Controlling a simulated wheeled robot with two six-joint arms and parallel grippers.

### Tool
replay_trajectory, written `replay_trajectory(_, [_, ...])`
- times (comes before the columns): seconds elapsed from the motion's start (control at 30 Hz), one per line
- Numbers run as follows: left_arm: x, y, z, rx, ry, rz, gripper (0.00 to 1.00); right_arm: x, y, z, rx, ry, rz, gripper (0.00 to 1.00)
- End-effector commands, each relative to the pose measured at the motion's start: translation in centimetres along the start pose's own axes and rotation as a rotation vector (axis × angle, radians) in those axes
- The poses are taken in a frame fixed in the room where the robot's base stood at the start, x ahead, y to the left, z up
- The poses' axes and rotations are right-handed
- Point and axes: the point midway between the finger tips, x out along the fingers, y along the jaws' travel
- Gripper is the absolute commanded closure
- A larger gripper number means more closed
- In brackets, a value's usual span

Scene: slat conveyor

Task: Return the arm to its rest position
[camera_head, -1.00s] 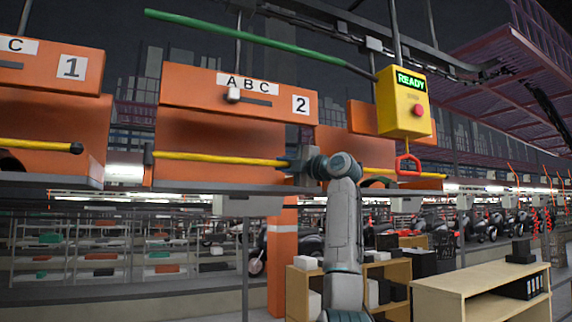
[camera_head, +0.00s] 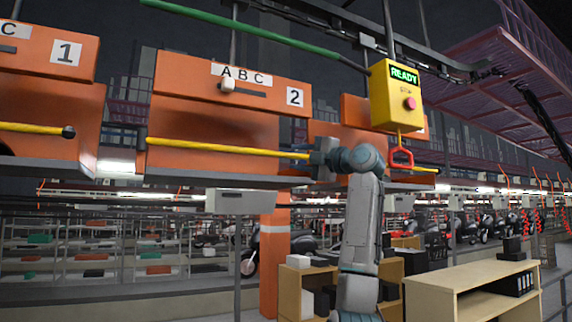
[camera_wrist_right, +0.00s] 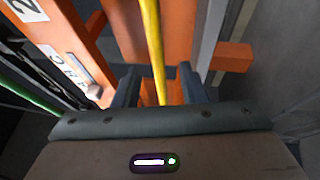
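My right gripper (camera_head: 322,158) is raised in front of the orange panel marked 2 (camera_head: 215,128), near its lower right corner. It lines up with the right part of a yellow bar (camera_head: 225,147) along that panel. In the right wrist view the two dark fingers of my right gripper (camera_wrist_right: 158,88) are spread apart. The yellow bar (camera_wrist_right: 153,40) shows between them with gaps on both sides; I cannot tell its depth. Nothing is clamped. My left gripper is not in view.
A yellow READY box (camera_head: 394,97) with a red button and a red handle (camera_head: 401,158) hangs just right of my right arm. A green bar (camera_head: 250,30) runs overhead. A wooden shelf (camera_head: 440,288) stands lower right. The orange panel marked 1 (camera_head: 45,110) is at left.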

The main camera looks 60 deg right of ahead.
Motion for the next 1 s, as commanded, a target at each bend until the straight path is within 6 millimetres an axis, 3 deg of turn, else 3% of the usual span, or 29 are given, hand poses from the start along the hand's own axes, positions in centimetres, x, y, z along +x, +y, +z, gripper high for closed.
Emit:
replay_trajectory(0.2, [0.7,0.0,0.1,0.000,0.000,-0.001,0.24,-1.8,-0.1,0.0,0.000,-0.001,0.000,0.62])
replay_trajectory(0.8, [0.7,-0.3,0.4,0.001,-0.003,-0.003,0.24,-1.9,-0.1,0.0,0.001,0.000,0.000,0.62])
replay_trajectory(0.9, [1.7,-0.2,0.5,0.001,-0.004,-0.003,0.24,-1.4,-0.5,-0.9,0.013,0.006,0.023,0.62])
replay_trajectory(1.0, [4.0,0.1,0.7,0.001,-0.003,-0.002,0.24,-0.2,-1.1,-3.2,0.055,0.024,0.095,0.62])
